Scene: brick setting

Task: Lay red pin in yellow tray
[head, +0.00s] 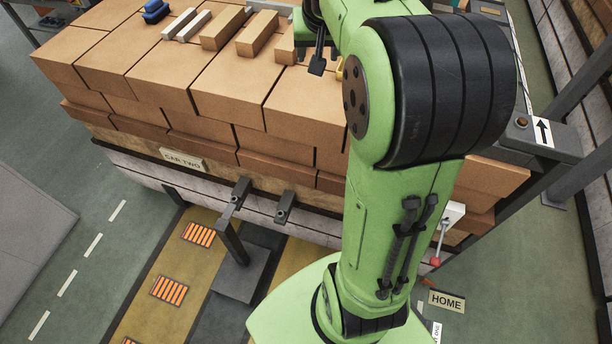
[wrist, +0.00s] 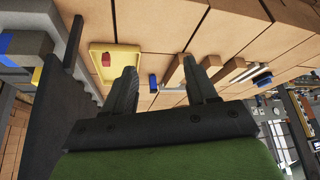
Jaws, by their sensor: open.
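The yellow tray (wrist: 122,56) lies on the brick top, upper left in the wrist view. In the head view only a small yellow bit (head: 340,70), likely its edge, shows beside my arm. The red pin (wrist: 106,60) appears within the tray's outline, near its left side, apart from my fingers. The left finger overlaps the tray's right side in the wrist view. In the head view one dark finger (head: 317,63) shows; my arm hides the rest and the pin.
Brown blocks (head: 257,33), pale bars (head: 187,24) and a blue piece (head: 155,11) lie on the brick top, left of my arm. Another blue piece (wrist: 153,82) shows between my fingers, farther off. The front left of the brick top (head: 215,85) is clear.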

